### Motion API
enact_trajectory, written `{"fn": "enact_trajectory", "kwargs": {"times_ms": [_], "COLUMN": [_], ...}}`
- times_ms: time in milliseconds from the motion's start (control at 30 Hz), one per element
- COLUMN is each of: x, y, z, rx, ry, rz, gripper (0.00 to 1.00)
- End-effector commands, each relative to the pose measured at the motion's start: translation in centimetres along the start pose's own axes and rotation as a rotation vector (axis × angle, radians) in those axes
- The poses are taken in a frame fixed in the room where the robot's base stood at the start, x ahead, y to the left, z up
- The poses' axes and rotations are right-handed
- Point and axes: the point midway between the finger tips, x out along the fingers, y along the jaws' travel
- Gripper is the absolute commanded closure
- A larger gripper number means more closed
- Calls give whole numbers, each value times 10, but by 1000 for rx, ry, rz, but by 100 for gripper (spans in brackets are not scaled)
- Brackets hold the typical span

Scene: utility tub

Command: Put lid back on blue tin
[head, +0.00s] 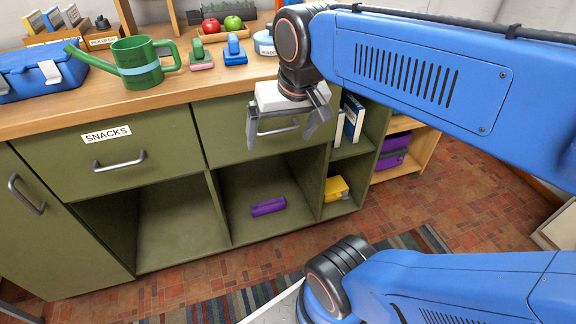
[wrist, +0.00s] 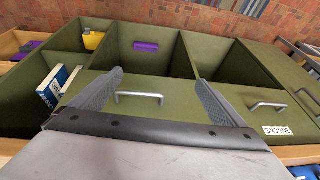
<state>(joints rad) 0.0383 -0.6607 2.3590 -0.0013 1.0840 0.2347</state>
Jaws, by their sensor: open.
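My gripper (head: 284,128) hangs open and empty in front of the cabinet, below the counter's front edge. In the wrist view its two fingers (wrist: 160,82) stand apart, with a drawer handle seen between them. A pale blue rounded container (head: 264,43) with a partly hidden label stands on the counter, partly covered by my arm. I cannot tell whether it is the blue tin. No loose lid can be made out in either view.
On the counter (head: 185,88) stand a green watering can (head: 140,68), a blue toolbox (head: 40,72), two brushes and a tray with apples (head: 232,23). Below are a SNACKS drawer (head: 110,150) and open cubbies holding a purple object (head: 268,206), a yellow object (head: 336,188) and books.

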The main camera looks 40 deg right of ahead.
Motion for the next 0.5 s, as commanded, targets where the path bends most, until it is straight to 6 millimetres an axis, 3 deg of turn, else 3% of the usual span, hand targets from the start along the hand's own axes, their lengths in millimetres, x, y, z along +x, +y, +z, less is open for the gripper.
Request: {"fn": "enact_trajectory", "kwargs": {"times_ms": [33, 100, 200, 500], "x": [11, 24, 38, 47], "y": [1, 3, 4, 6], "z": [18, 35, 52, 63], "rx": [-62, -141, -221, -276], "ry": [12, 27, 42, 54], "rz": [-7, -13, -19, -22], "gripper": [5, 5, 5, 5]}}
